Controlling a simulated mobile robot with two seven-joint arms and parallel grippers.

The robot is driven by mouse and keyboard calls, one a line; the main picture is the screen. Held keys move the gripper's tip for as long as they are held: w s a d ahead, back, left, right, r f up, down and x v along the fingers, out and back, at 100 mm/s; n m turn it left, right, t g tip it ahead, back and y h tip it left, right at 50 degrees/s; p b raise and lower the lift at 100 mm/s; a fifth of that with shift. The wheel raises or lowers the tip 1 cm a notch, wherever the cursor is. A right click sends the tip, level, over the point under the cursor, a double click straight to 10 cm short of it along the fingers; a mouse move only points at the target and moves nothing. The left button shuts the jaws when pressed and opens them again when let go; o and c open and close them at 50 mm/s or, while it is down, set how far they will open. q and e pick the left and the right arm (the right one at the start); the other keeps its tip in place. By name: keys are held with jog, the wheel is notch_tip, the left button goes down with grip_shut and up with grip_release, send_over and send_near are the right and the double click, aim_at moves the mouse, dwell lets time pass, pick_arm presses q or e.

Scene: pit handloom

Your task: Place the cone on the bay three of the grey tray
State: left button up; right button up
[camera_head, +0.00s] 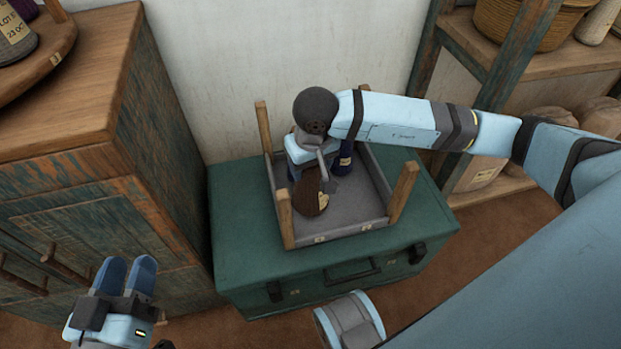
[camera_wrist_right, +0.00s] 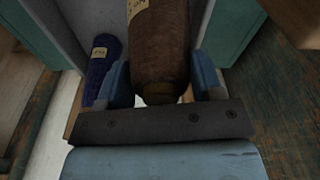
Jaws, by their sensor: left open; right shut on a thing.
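The grey tray (camera_head: 362,205) has wooden corner posts and sits on a green trunk. A brown cone (camera_head: 308,198) with a pale label is inside the tray's outline at its left part. My right gripper (camera_head: 318,178) is shut on this cone from above; the cone also shows between the fingers in the right wrist view (camera_wrist_right: 160,45). I cannot tell whether the cone touches the tray floor. A dark blue cone (camera_head: 346,158) stands in the tray towards the back, also seen in the right wrist view (camera_wrist_right: 102,68). Bay numbers are not readable. My left gripper (camera_head: 127,277) is open and empty, lower left.
The green trunk (camera_head: 250,262) stands against the wall. A worn wooden cabinet (camera_head: 90,205) is at the left, with a round wooden stand (camera_head: 45,62) on top. A shelf with a basket (camera_head: 515,20) is at the right. The tray's front right floor is clear.

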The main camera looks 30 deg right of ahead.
notch_tip(320, 180, down, 4)
jog(key=shift+f+b, duration=0.1)
jog(key=shift+b, duration=0.5)
pick_arm(q)
jog(key=shift+d+f+g, duration=0.1)
jog(key=shift+f+g, duration=0.3)
jog(key=shift+f, duration=0.55)
pick_arm(e)
jog(key=shift+f, duration=0.1)
jog(key=o, duration=1.3)
pick_arm(q)
jog(key=shift+f, duration=0.25)
